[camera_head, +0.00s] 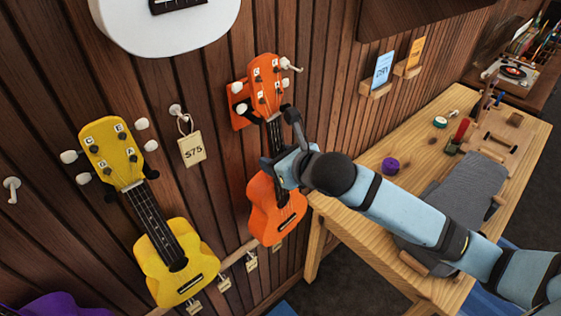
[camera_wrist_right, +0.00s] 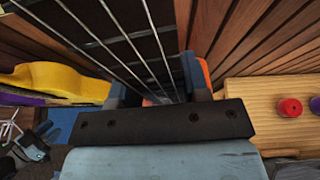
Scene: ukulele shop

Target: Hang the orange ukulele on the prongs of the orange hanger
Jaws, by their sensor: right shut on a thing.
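The orange ukulele (camera_head: 262,217) is upright against the wooden slat wall, headstock up and body down. My right gripper (camera_head: 283,168) is shut on its neck, just above the body; the neck and strings (camera_wrist_right: 120,45) also run between the fingers in the right wrist view. The orange hanger (camera_head: 238,117) shows as a plate edge behind the headstock, on its left. The headstock covers most of the hanger. A dark prong end seems to show right of the neck, but I cannot tell whether the neck rests between the prongs. My left gripper is not in view.
A yellow ukulele (camera_head: 178,262) hangs to the left, and a white one (camera_head: 165,30) is above. A price tag (camera_head: 192,150) hangs between yellow and orange. A wooden workbench (camera_head: 375,222) with a grey cloth (camera_head: 470,192) and small items stands at right, under my right arm.

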